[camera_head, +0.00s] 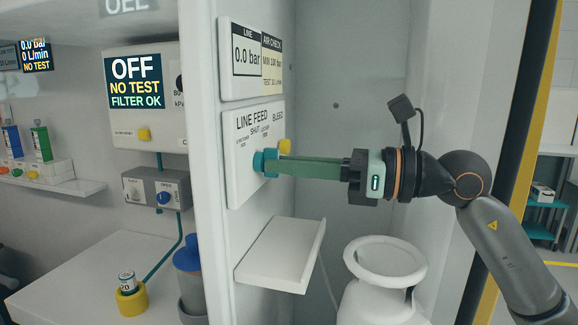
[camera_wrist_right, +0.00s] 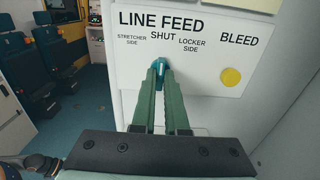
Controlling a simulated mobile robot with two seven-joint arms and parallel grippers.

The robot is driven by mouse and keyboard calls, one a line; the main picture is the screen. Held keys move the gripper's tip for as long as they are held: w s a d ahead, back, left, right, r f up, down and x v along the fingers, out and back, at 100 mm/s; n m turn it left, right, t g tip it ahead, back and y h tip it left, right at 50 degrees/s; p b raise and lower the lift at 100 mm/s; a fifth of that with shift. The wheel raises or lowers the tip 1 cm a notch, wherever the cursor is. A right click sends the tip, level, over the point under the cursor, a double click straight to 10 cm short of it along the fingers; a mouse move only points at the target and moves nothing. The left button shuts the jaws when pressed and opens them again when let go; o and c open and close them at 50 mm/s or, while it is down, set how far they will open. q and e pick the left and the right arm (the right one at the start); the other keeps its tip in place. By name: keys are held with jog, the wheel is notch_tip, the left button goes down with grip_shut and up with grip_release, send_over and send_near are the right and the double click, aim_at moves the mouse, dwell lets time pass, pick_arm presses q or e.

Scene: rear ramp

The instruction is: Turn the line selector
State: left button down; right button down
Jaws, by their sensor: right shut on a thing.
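The line selector (camera_head: 259,161) is a teal knob on the white LINE FEED panel (camera_head: 241,188), which is on the wall to the left of my right arm. My right gripper (camera_head: 280,166) reaches in from the right with long green fingers shut on the knob. In the right wrist view the teal selector (camera_wrist_right: 160,66) sits between the fingertips, just below the word SHUT. STRETCHER SIDE is printed to its left and LOCKER SIDE to its right. The fingers hide part of the knob. My left gripper is not in view.
A yellow BLEED button (camera_wrist_right: 231,77) sits right of the selector; it also shows in the head view (camera_head: 285,146). Below the panel a small white shelf (camera_head: 281,252) juts out. A white cylinder (camera_head: 384,262) stands below my right arm. A gauge panel (camera_head: 252,60) is above.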

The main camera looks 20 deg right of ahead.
jog(key=c, duration=0.9)
grip_release()
jog(key=shift+c, duration=0.2)
jog(key=b+v, duration=0.3)
jog(key=v, duration=0.9)
jog(key=shift+s+d, duration=0.15)
jog(key=shift+d, duration=0.1)
